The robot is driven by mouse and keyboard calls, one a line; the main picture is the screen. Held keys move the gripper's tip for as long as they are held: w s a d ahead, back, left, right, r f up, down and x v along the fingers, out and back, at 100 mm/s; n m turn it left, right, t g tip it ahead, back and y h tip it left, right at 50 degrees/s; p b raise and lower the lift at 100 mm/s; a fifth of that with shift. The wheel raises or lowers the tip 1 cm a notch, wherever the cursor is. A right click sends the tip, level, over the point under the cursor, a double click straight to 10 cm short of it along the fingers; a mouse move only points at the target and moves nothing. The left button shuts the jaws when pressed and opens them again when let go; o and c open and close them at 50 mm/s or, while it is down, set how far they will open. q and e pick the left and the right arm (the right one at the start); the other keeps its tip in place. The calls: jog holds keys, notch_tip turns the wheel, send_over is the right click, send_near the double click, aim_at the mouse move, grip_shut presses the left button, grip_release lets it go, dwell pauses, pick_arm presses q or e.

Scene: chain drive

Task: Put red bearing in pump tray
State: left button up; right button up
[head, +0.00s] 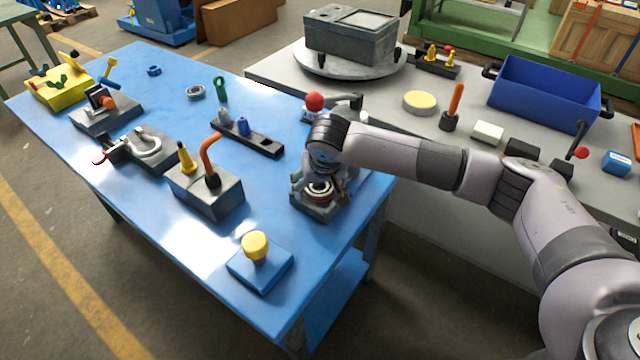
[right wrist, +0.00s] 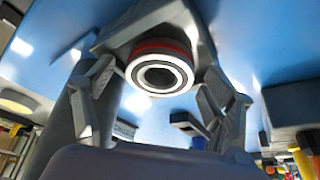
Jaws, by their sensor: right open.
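The red bearing (head: 318,190) is a ring with a red band and a pale, dark-centred face. It sits on a grey block (head: 313,211) near the right edge of the blue table. In the right wrist view the bearing (right wrist: 159,73) shows between the two fingers. My right gripper (head: 321,180) is open around it, with gaps visible on both sides in the wrist view (right wrist: 157,88). A black slotted tray (head: 262,143) holding a blue part lies on the blue table; I cannot tell whether it is the pump tray. My left gripper is out of view.
A red-knobbed lever (head: 314,101) stands close behind my right gripper. A grey block with an orange hook (head: 208,157) and a yellow-knobbed blue base (head: 256,247) are to the left. A blue bin (head: 545,92) stands on the grey table.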

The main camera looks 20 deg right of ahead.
jog(key=shift+r, duration=0.25)
jog(key=b+v, duration=0.1)
jog(key=v, duration=1)
jog(key=shift+s+r+b, duration=0.25)
jog(key=shift+r+b, duration=0.05)
jog(key=shift+b, duration=0.1)
jog(key=shift+s+f, duration=0.1)
